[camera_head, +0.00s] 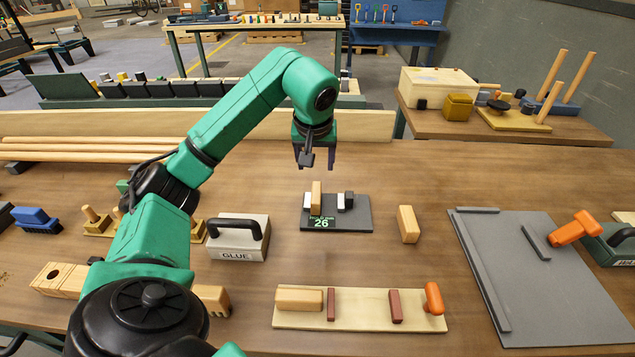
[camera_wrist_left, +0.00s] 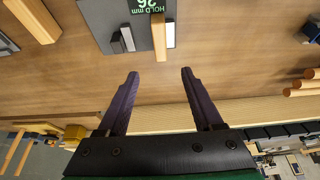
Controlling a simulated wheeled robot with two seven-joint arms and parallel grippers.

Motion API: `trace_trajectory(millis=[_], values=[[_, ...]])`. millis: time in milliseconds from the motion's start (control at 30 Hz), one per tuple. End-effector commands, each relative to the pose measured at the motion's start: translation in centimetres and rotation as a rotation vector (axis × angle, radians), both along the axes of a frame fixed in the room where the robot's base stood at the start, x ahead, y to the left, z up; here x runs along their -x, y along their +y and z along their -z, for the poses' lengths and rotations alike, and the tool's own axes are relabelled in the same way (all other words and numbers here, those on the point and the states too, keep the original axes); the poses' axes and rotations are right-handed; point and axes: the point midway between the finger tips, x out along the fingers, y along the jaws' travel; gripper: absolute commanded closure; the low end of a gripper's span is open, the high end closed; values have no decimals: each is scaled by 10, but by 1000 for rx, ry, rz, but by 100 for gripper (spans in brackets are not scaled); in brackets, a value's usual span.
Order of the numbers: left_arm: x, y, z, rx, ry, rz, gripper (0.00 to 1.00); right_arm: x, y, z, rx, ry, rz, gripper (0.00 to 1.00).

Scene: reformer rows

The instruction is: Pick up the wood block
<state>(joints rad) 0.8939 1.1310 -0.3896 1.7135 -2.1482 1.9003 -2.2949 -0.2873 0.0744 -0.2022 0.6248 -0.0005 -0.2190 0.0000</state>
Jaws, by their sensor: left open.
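One light wood block (camera_head: 408,224) lies loose on the table, right of a small dark grey plate (camera_head: 350,224) with a green "26" label. In the left wrist view a wood block (camera_wrist_left: 32,18) shows at the upper left. Another wood block (camera_head: 316,199) stands on the plate between pale and dark pieces; it also shows in the wrist view (camera_wrist_left: 158,38). My left gripper (camera_head: 306,160) hangs above the table just behind the plate, open and empty. In the wrist view its fingertips (camera_wrist_left: 159,73) are apart with bare table between them. My right gripper is not in view.
A glue box (camera_head: 238,240) with a black handle stands left of the plate. In front lies a pale board (camera_head: 360,318) with a wood piece, reddish strips and an orange handle. A large grey panel (camera_head: 540,275) lies at right. Table around the loose block is clear.

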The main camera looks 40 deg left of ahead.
Motion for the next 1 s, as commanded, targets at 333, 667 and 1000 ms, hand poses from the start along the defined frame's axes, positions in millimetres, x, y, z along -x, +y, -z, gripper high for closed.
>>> trace_trajectory(millis=[333,667,1000], values=[[-23,17,73,3,3,-1,32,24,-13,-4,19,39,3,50],[-37,29,123,5,3,0,32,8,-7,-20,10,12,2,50],[-40,32,131,0,0,0,32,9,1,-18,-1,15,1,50]])
